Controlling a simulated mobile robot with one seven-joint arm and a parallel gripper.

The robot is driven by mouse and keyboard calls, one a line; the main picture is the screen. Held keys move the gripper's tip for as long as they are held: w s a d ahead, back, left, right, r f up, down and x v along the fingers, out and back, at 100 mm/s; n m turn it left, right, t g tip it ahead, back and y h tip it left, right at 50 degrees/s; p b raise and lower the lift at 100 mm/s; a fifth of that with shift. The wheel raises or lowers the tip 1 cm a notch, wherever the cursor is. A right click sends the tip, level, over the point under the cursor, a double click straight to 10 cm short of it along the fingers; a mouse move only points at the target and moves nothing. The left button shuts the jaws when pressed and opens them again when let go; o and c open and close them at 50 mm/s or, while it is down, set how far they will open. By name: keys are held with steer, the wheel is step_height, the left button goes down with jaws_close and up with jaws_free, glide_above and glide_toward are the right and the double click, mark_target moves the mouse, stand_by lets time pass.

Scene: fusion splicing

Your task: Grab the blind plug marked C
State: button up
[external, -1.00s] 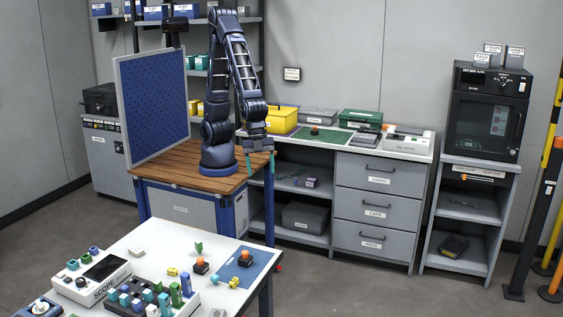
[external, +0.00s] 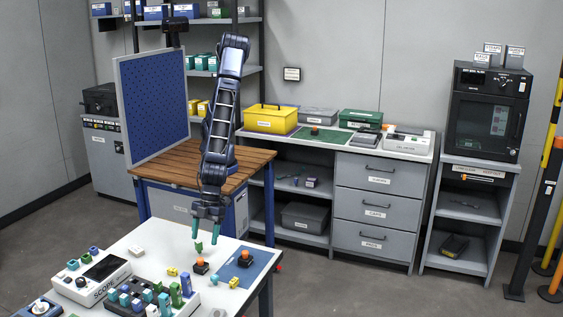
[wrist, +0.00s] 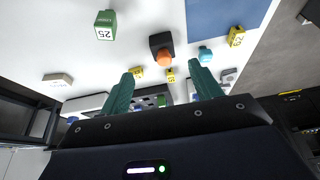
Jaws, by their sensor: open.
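I cannot make out a letter C on any piece, so the blind plug is not identified. My gripper (external: 207,234) is open and empty, pointing down above the white table. Its teal fingers also show in the wrist view (wrist: 165,78). Small pieces lie on the table: a green one marked 25 (wrist: 105,26), yellow ones (wrist: 236,37) with numbers, a teal one (wrist: 205,55) and a pale block (wrist: 58,79). A black piece with an orange top (wrist: 163,47) stands among them. The green piece (external: 199,247) is just below my gripper in the external view.
A rack (external: 188,304) of several coloured pieces and a white device marked SCOPE (external: 118,271) stand at the front left. A blue mat (external: 262,262) lies at the table's right. Behind is a wooden bench (external: 255,158) with a blue pegboard (external: 155,105).

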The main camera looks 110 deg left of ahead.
mark_target(201, 262)
steer(key=x, duration=0.4)
steer(key=shift+f, duration=0.2)
steer(key=shift+w+d+x, duration=0.1)
steer(key=shift+d+x, duration=0.05)
steer(key=shift+x, duration=1.3)
steer(key=shift+w+d+x, duration=0.15)
steer(key=shift+x, duration=1.3)
steer(key=shift+r, duration=0.15)
steer(key=c, duration=1.1)
